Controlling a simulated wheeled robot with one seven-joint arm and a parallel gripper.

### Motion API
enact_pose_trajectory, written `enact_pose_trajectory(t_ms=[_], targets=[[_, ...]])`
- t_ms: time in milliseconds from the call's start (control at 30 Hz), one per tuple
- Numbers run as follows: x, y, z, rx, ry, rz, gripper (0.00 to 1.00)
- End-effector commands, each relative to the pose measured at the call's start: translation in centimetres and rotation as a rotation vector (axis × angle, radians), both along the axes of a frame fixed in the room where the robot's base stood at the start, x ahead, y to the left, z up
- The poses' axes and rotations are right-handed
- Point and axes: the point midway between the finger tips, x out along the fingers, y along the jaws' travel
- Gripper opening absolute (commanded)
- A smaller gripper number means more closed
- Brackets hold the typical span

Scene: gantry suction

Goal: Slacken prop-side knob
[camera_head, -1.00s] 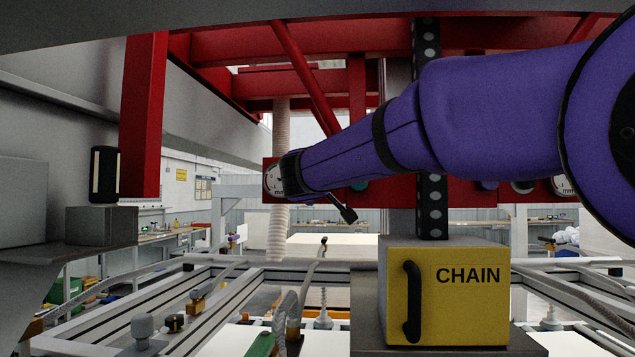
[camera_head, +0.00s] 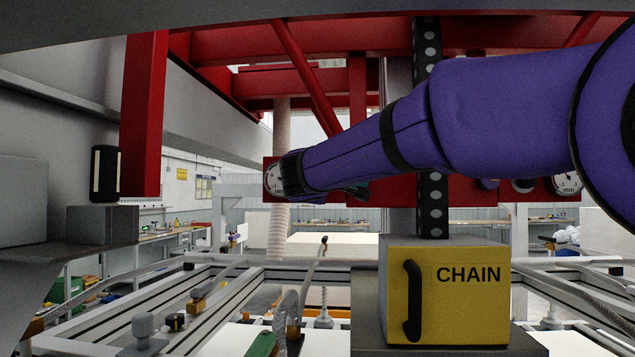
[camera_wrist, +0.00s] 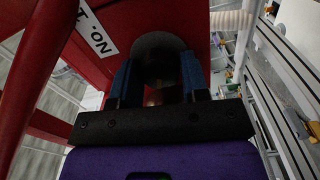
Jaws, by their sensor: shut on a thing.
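A dark, rounded knob (camera_wrist: 157,46) stands against a red plate in the wrist view. My gripper (camera_wrist: 159,66) has its blue fingers on either side of the knob and is shut on it. A small brownish part shows in shadow below the knob, between the fingers. In the head view my purple arm reaches left to the red beam (camera_head: 407,191), and its wrist hides the knob and my fingers.
A round mm dial (camera_head: 273,179) sits just left of my wrist, and another mm dial (camera_head: 566,183) is at the right. A yellow CHAIN box (camera_head: 446,295) stands below my arm. A red post (camera_head: 143,115) hangs at the left.

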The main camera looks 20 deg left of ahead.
Motion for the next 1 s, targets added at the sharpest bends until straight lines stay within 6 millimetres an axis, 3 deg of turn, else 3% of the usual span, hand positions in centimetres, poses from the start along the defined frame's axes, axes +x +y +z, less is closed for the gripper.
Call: enact_pose_trajectory(t_ms=[267, 300, 400, 767, 1000], targets=[[0.0, 0.1, -0.2, -0.002, 0.003, 0.001, 0.18], [0.0, 0.1, -0.2, -0.002, 0.003, 0.001, 0.46], [0.0, 0.1, -0.2, -0.001, 0.002, 0.000, 0.67], [-0.5, -0.1, -0.1, -0.001, 0.002, 0.001, 0.67], [-4.1, -1.0, 0.0, -0.001, 0.003, 0.002, 0.67]])
